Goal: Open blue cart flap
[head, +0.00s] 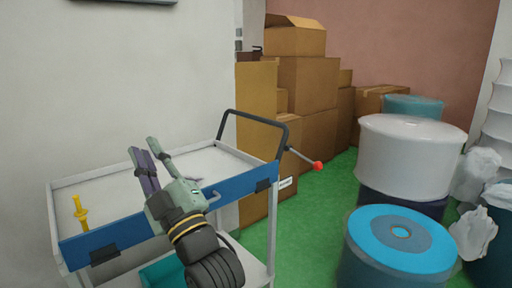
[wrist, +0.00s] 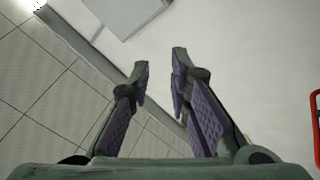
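The blue flap (head: 130,230) runs along the near long side of the white cart (head: 95,192), standing upright just below the rim. Black clips or hinges show on it near both ends. My gripper (head: 144,150) is raised in front of the cart, and its wrist hides the middle part of the flap. The fingers point up and away from the flap, over the cart top in the picture. In the wrist view, the two purple-padded fingers (wrist: 161,60) are apart with nothing between them. The flap is not recognisable in the wrist view.
The cart has a black push handle (head: 255,116) and a rod with a red ball (head: 317,166) at its right end. A yellow object (head: 80,212) stands at its left. Cardboard boxes (head: 305,85) are behind; drums (head: 405,240) stand right. Green floor (head: 305,225) between is clear.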

